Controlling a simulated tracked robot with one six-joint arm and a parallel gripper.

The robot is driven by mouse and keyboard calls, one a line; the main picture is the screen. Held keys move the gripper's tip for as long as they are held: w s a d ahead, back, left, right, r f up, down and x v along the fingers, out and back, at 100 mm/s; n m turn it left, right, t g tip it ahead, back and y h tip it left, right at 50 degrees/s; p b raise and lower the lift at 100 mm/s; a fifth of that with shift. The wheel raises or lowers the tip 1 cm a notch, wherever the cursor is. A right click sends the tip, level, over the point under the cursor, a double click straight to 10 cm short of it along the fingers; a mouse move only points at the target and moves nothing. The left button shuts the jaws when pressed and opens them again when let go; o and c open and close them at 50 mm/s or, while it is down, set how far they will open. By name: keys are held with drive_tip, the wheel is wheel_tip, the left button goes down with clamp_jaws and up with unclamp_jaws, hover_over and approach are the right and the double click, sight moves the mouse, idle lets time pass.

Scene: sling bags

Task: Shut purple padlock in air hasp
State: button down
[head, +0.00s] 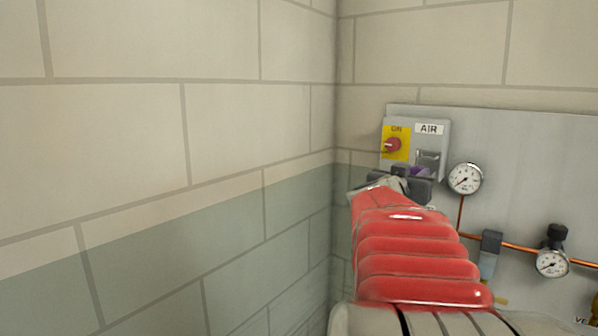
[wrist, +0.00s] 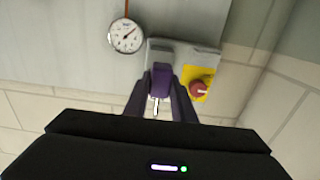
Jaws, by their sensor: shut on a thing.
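The purple padlock (wrist: 160,82) is held between the two dark fingers of my gripper (wrist: 161,92) in the wrist view. A slim silver piece, perhaps a key, sticks out of its near end. A bit of the purple padlock (head: 418,172) shows above my gripper (head: 408,180) in the head view. The padlock is at the lower front of the grey AIR box (head: 428,143), by the metal hasp (head: 428,160). The padlock's shackle is hidden, so I cannot tell whether it passes through the hasp or is shut.
A red knob (head: 393,145) on a yellow plate marked ON is beside the hasp. A pressure gauge (head: 465,178) is close on the right, with a copper pipe (head: 520,247) and a second gauge (head: 552,263) below. A block wall (head: 180,130) fills the left.

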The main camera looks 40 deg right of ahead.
drive_tip(key=shift+w+d+f, duration=0.1)
drive_tip(key=shift+d, duration=0.75)
drive_tip(key=shift+w+d, duration=0.25)
drive_tip(key=shift+d, duration=0.95)
drive_tip(key=shift+w+d, duration=0.2)
drive_tip(key=shift+d, duration=1.05)
drive_tip(key=shift+w+d, duration=0.25)
drive_tip(key=shift+d, duration=0.95)
idle(1.2)
drive_tip(key=shift+f, duration=0.1)
idle(0.5)
drive_tip(key=c, duration=1.4)
unclamp_jaws()
drive_tip(key=shift+o, duration=0.3)
drive_tip(key=o, duration=0.6)
drive_tip(key=shift+a, duration=0.1)
